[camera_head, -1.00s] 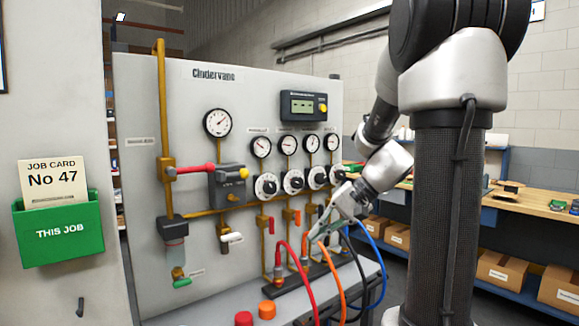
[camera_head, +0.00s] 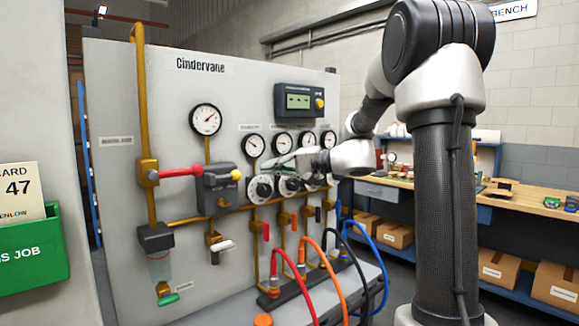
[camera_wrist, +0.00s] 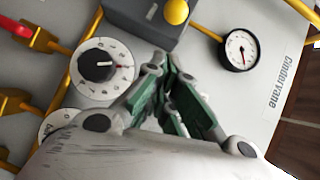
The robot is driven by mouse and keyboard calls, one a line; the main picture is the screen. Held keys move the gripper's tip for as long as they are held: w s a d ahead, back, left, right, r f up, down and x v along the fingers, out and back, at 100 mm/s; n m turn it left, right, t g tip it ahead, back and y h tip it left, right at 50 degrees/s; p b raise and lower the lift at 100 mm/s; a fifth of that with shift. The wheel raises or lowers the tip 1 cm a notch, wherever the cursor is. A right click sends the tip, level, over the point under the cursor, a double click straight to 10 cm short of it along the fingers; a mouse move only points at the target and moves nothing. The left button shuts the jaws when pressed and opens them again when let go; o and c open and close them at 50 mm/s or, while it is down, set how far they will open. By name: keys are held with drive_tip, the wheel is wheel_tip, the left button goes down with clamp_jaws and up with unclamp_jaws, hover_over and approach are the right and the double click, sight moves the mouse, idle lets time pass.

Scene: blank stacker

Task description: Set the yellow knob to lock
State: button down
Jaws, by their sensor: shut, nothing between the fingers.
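A yellow knob (camera_head: 236,174) sits at the right end of a grey box (camera_head: 215,190) on the panel; it also shows at the top of the wrist view (camera_wrist: 176,12). A smaller yellow knob (camera_head: 320,103) is on the dark display unit (camera_head: 299,89) higher up. I cannot read any lock mark on either. My gripper (camera_head: 277,158) is shut and empty in front of the white dials and small gauges, to the right of the grey box's knob. In the wrist view its green-padded fingers (camera_wrist: 163,66) lie below that knob, apart from it.
White dials (camera_head: 260,188) stand under small gauges (camera_head: 253,145), close to my gripper. A red handle (camera_head: 180,172) sticks out left of the grey box. Coloured hoses (camera_head: 333,285) loop below. A workbench (camera_head: 450,185) stands at the right.

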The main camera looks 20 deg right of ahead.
sight(239, 173)
drive_tip(key=a, duration=0.3)
drive_tip(key=a+f, duration=0.1)
drive_tip(key=shift+w+a, duration=0.1)
drive_tip(key=shift+a, duration=0.3)
drive_tip(key=a, duration=0.1)
drive_tip(key=s+a, duration=0.1)
drive_tip(key=a, duration=0.2)
drive_tip(key=shift+s+a, duration=0.25)
drive_tip(key=shift+s, duration=0.05)
